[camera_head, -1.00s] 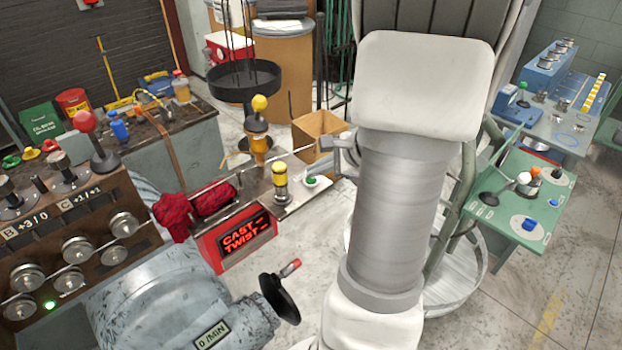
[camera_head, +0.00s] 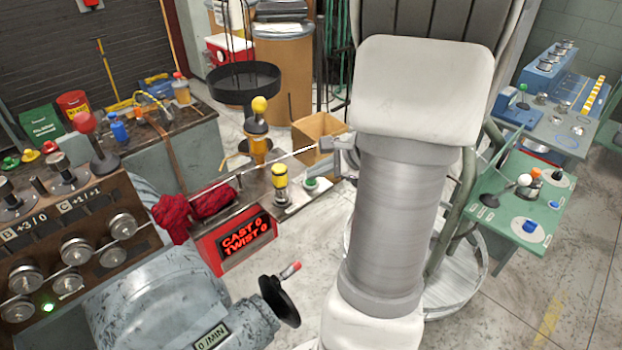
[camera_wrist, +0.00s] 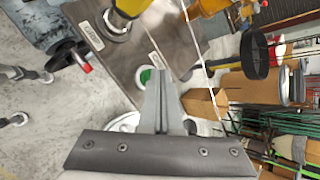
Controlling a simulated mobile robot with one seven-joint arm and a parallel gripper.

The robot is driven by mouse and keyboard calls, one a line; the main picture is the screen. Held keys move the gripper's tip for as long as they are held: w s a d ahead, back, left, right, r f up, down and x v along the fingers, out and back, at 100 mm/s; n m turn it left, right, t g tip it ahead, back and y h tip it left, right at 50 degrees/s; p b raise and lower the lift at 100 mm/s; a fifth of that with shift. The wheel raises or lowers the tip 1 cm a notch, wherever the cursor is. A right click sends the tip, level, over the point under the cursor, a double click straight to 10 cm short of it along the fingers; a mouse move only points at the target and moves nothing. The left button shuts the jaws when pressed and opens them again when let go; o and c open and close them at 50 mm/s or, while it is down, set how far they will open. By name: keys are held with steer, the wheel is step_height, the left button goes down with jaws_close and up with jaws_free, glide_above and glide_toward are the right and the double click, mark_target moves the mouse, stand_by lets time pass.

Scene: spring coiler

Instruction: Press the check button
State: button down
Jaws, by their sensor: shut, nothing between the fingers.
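A green button (camera_head: 311,184) on a pale round base, which I take to be the check button, sits at the right end of the grey bench top. It also shows in the wrist view (camera_wrist: 146,75), just left of my fingertips and partly hidden by them. My gripper (camera_wrist: 155,72) is shut and empty, its narrow fingers pointing toward the button. In the head view my gripper (camera_head: 342,146) is slightly above and right of the button, seemingly apart from it. A red display (camera_head: 246,239) on the bench front reads CAST 0, TWIST 0.
A yellow-topped post (camera_head: 280,184) stands just left of the button. A thin rod or wire (camera_head: 265,166) runs above the bench toward my gripper. A cardboard box (camera_head: 318,130) stands behind. A black handwheel (camera_head: 280,300) is in front, over open floor.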

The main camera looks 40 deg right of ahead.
mark_target(316, 182)
steer(key=shift+r, duration=0.55)
steer(key=shift+r+p, duration=2.15)
steer(key=shift+r, duration=0.45)
steer(key=shift+f, duration=0.1)
